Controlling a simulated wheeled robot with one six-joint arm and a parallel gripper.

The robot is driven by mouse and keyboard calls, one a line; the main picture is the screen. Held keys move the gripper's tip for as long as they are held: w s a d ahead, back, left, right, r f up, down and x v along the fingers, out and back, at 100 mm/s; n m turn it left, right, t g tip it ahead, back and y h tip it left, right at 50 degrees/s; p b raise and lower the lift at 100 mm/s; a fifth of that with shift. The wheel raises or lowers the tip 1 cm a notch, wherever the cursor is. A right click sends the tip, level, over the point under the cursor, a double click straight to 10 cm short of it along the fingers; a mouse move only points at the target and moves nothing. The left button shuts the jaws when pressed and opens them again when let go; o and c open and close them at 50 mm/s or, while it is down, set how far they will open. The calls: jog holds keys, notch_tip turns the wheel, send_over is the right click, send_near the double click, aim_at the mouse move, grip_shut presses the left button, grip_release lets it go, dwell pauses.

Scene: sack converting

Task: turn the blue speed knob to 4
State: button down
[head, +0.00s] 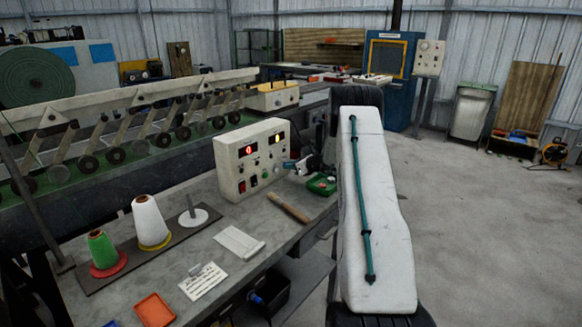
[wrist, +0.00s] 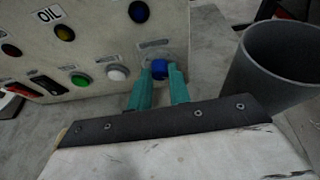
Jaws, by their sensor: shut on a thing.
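The blue speed knob (wrist: 160,70) sits low on the front of the pale control box (wrist: 85,40), at its right end in the wrist view. My gripper (wrist: 160,75) has its two teal fingers on either side of the knob and is shut on it. The knob's pointer and dial numbers are too small and too covered to read. In the head view the control box (head: 228,163) stands on the grey bench, and my gripper (head: 291,166) is at its right side, partly hidden by my arm.
A green button (wrist: 81,79) and a white button (wrist: 117,73) are left of the knob. A grey open cylinder (wrist: 285,65) stands close on the right. A wooden-handled tool (head: 288,207), a green tray (head: 322,185) and thread cones (head: 150,220) lie on the bench.

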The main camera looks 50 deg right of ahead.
jog(key=shift+f+m+y, duration=0.1)
jog(key=shift+m+y, duration=0.4)
jog(key=shift+m, duration=0.3)
jog(key=c, duration=1.3)
grip_release()
jog(key=shift+d, duration=0.1)
jog(key=v, duration=0.8)
jog(key=shift+w, duration=0.1)
